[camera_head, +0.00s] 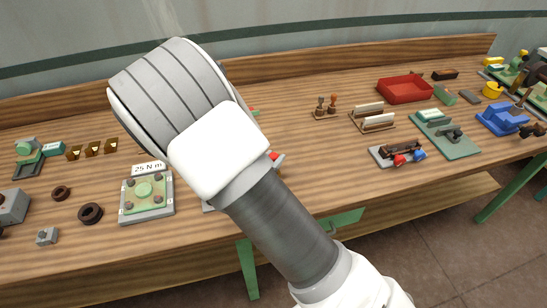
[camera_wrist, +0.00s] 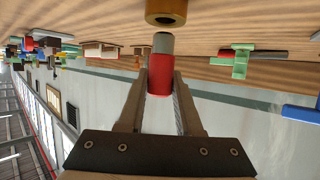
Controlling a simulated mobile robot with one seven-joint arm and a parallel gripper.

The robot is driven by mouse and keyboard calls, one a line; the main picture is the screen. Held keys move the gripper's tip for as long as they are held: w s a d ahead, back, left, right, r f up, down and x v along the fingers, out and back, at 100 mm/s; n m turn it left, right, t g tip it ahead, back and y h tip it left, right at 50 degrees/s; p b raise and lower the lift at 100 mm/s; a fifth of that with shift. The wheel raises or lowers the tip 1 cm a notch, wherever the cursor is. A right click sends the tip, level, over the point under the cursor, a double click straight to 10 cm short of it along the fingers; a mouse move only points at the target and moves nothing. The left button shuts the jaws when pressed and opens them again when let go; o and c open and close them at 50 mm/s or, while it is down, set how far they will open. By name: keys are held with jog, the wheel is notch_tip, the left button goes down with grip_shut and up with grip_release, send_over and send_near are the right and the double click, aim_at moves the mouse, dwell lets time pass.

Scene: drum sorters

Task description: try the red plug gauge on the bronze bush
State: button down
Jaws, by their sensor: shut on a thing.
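In the wrist view my gripper (camera_wrist: 160,78) is shut on the red plug gauge (camera_wrist: 159,84), with one finger on each side of its red body. The gauge's grey end (camera_wrist: 163,43) points away from the palm toward the bronze bush (camera_wrist: 166,17). The bush shows at the top edge, partly cut off, with a dark opening. A narrow gap seems to show between the grey end and the bush; I cannot tell whether they line up. In the head view my arm hides the gripper's hold and the bush.
On the wooden bench (camera_head: 320,180), a "25 N m" block (camera_head: 147,198) and dark rings (camera_head: 90,213) lie left of my arm. To the right stand a rack with red and blue ends (camera_head: 397,152), a red tray (camera_head: 405,88) and a green plate (camera_head: 460,147). Bare wood lies between them.

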jog(key=shift+f+b, duration=0.7)
jog(key=shift+f, duration=0.15)
dwell(0.3)
jog(key=shift+r, duration=0.1)
dwell(1.0)
jog(key=shift+r+p, duration=1.45)
jog(key=shift+r, duration=0.25)
jog(key=shift+w, duration=0.1)
